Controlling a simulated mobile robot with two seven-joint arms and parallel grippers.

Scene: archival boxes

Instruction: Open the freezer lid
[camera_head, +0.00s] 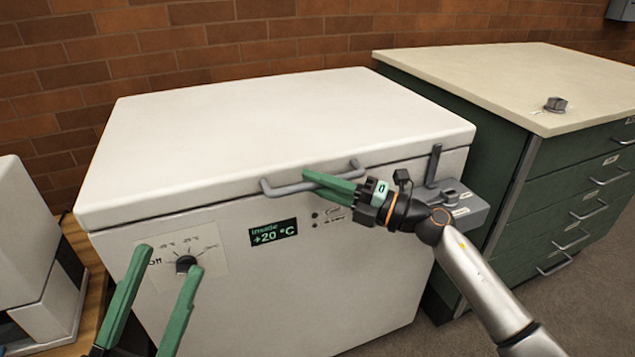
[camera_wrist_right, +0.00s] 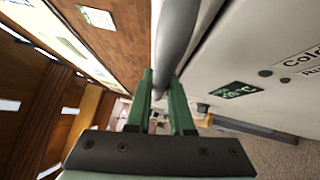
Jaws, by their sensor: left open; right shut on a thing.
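The white chest freezer (camera_head: 290,290) stands against the brick wall, and its lid (camera_head: 270,135) lies shut on top. A grey bar handle (camera_head: 285,188) runs along the lid's front edge. My right gripper (camera_head: 330,183) is shut on the handle near its middle; the right wrist view shows the grey bar (camera_wrist_right: 172,45) between the green fingers (camera_wrist_right: 165,105). My left gripper (camera_head: 168,265) is open and empty in front of the freezer's left side, its fingers either side of the dial (camera_head: 186,264) in the picture. A display (camera_head: 273,233) reads +20 °C.
A grey latch-like bracket (camera_head: 434,167) and box (camera_head: 460,205) sit at the freezer's right side. A green drawer cabinet (camera_head: 560,190) with a pale top stands to the right, holding a small grey object (camera_head: 555,104). A white device (camera_head: 35,255) stands at left.

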